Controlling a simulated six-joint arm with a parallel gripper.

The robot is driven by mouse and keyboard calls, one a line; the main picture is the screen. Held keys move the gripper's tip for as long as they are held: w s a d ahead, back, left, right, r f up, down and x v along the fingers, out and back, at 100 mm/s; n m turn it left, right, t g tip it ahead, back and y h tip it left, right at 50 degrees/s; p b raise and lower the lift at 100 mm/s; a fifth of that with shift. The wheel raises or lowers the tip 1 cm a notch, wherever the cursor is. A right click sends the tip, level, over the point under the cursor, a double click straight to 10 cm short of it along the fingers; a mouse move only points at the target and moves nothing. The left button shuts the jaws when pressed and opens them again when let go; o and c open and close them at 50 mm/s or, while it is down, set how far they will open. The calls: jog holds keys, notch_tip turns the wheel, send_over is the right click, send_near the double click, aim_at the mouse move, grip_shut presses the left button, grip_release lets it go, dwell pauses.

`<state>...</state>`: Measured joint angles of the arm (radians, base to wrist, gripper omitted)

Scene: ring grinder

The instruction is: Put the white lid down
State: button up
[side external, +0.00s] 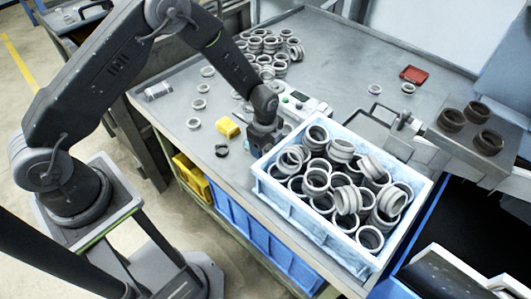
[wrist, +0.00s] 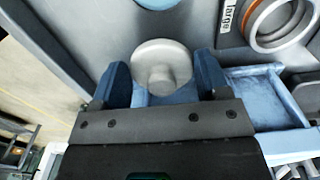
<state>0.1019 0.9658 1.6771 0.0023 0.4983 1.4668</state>
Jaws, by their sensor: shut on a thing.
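The white lid (wrist: 162,66) is round with a raised knob and sits between the two dark blue fingers of my gripper (wrist: 163,78) in the wrist view. The gripper is shut on it. In the side view my gripper (side external: 264,143) points down over the workbench (side external: 335,55), just left of the light blue crate. The lid cannot be made out there, and whether it touches the bench is unclear.
The light blue crate (side external: 300,216), full of metal rings, stands close to the right of my gripper. A yellow block (side external: 228,127) and loose rings lie to the left. A label reading "large" (wrist: 231,14) is beside a ring (wrist: 280,22). The back middle of the bench is clear.

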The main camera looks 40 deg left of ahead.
jog(key=shift+f, duration=2)
jog(key=shift+f, duration=0.1)
jog(key=o, duration=1)
jog(key=shift+c, duration=0.2)
notch_tip(320, 180, up, 12)
jog(key=shift+r, duration=0.2)
